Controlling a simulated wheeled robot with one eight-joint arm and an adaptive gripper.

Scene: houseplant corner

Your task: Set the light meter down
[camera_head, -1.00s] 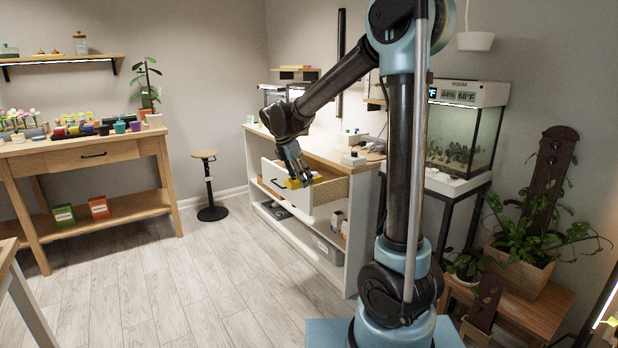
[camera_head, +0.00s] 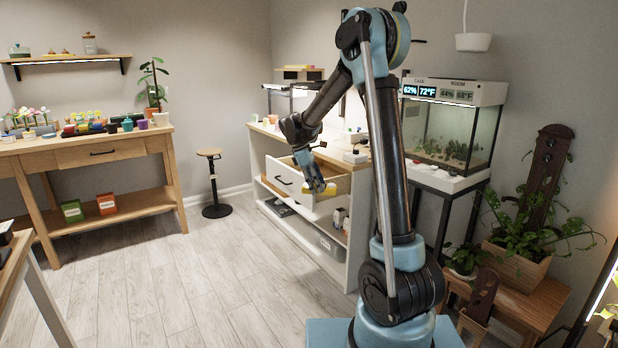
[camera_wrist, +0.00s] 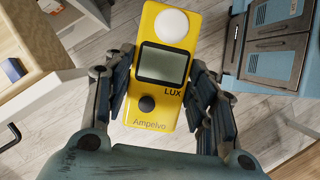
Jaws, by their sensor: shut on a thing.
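The yellow light meter (camera_wrist: 172,98), with a white round dome, a grey screen and a dark knob, is between the fingers of my gripper (camera_wrist: 162,100) in the wrist view. My gripper is shut on its sides. In the head view my gripper (camera_head: 317,180) points down with the light meter (camera_head: 329,190) at its tip, by the right end of the open drawer (camera_head: 284,178). The wrist view shows floor beneath the meter, so it hangs in the air. The lower part of my fingers is partly hidden in the head view.
The drawer's white cabinet (camera_head: 345,265) has a wooden top (camera_head: 328,152) holding small items, and shelves below. A wooden table (camera_head: 112,150) with pots stands at the left, a stool (camera_head: 212,180) beside it. The floor (camera_head: 190,285) in front is clear.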

